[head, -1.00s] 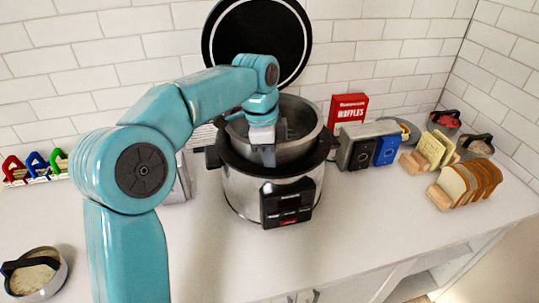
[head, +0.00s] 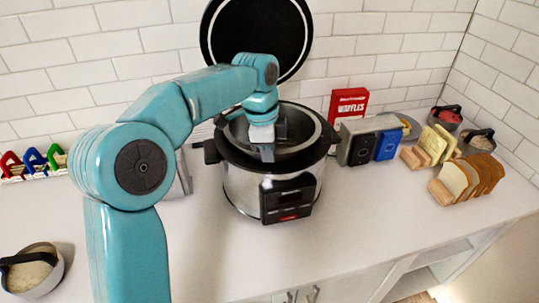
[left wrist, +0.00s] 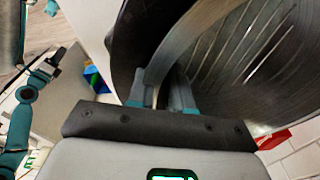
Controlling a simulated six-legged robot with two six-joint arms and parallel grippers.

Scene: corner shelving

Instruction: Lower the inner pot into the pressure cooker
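The silver pressure cooker (head: 240,188) stands on the counter against the tiled wall. Its round black lid (head: 285,35) stands open behind it. The grey metal inner pot (head: 298,134) sits down inside the cooker's black rim, with its inside facing up. Whether it touches the bottom is hidden.
Bread slices in a rack (head: 468,180) are farther right. The counter before the cooker is clear.

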